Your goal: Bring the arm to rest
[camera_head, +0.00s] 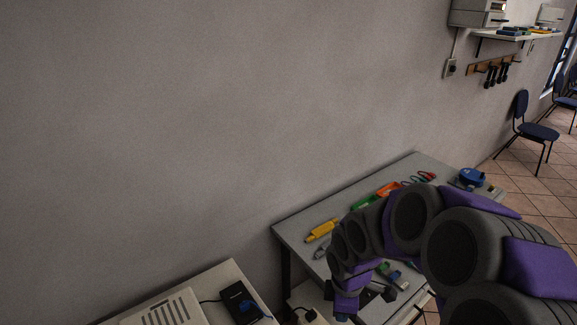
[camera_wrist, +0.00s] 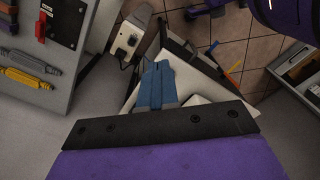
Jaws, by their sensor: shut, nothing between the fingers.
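My arm reaches in from the lower right of the head view and bends down over the grey table (camera_head: 296,232). My gripper (camera_head: 380,292) is at its end, low by the table's front side, and partly hard to make out against the dark parts. In the wrist view my gripper (camera_wrist: 158,68) shows its two blue fingers pressed together with nothing between them. I cannot tell how far the fingertips are from the container.
A yellow tool (camera_head: 321,231) and other coloured tools lie on the table. A white cabinet (camera_head: 232,272) with a black box (camera_head: 238,300) stands at lower left. A socket box (camera_wrist: 127,38) is near the fingers. A chair (camera_head: 535,130) stands at far right, beside open tiled floor.

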